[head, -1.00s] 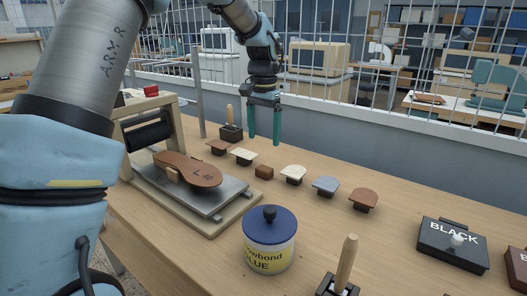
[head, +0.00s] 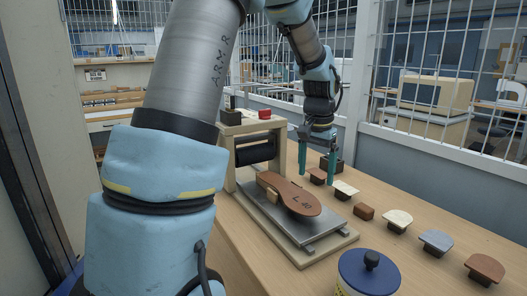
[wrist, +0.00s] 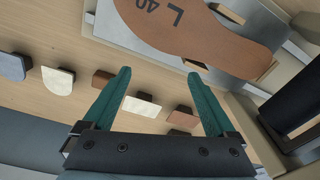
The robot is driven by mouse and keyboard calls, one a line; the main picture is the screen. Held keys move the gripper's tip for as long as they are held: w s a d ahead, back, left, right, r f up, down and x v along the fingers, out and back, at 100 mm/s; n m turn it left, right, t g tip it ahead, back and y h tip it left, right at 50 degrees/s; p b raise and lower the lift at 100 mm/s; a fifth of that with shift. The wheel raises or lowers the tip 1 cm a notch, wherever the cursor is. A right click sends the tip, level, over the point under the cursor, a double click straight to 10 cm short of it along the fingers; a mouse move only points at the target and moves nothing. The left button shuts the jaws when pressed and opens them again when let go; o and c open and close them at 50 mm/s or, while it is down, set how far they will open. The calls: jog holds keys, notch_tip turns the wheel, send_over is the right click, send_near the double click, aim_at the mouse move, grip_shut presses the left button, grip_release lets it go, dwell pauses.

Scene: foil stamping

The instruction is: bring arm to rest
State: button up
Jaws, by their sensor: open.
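My gripper (head: 316,168) hangs over the far side of the wooden table, fingers pointing down, near the row of small pieces. In the wrist view its two teal fingers (wrist: 158,100) are spread apart with nothing held between them. A cream piece (wrist: 142,106) and a red-brown piece (wrist: 184,118) show below and beyond the gap. A brown insole (head: 290,195) marked "L 40" lies on the press's metal plate, and it also shows at the top of the wrist view (wrist: 205,35).
The stamping press (head: 255,150) with a dark roller stands left of the gripper. Several small pieces, including a blue-grey one (head: 435,241), run along the table (head: 400,270). A blue-lidded glue pot (head: 368,272) is at the front. A wire fence (head: 430,70) stands behind.

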jog(key=s+a+f+n, duration=0.2)
jog(key=s+a, duration=0.4)
jog(key=a, duration=0.5)
jog(key=s+a+f+n, duration=0.3)
jog(key=s+a+n, duration=0.2)
jog(key=a, duration=0.6)
jog(key=shift+s+f+t, duration=0.15)
jog(key=shift+s+t, duration=0.25)
jog(key=shift+s, duration=0.2)
jog(key=shift+a, duration=0.1)
